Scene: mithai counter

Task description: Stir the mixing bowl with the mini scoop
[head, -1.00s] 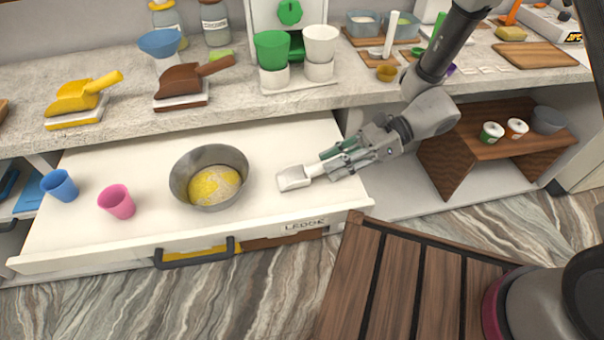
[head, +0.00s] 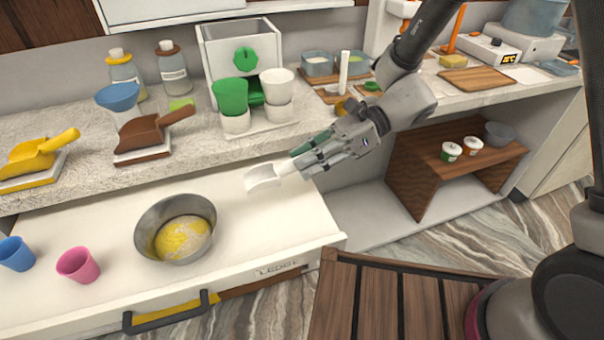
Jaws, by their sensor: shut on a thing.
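The mixing bowl (head: 148,222) is a grey metal bowl with a yellow and pale mass inside. It stands on the white pulled-out ledge (head: 240,245). The mini scoop (head: 262,178) is white, and my gripper (head: 301,163) is shut on its handle. The scoop's head points left, up and to the right of the bowl, apart from it. It appears raised above the ledge.
A pink cup (head: 78,266) and a blue cup (head: 16,254) stand left of the bowl. Green (head: 230,97) and white cups stand by a dispenser. The ledge right of the bowl is clear.

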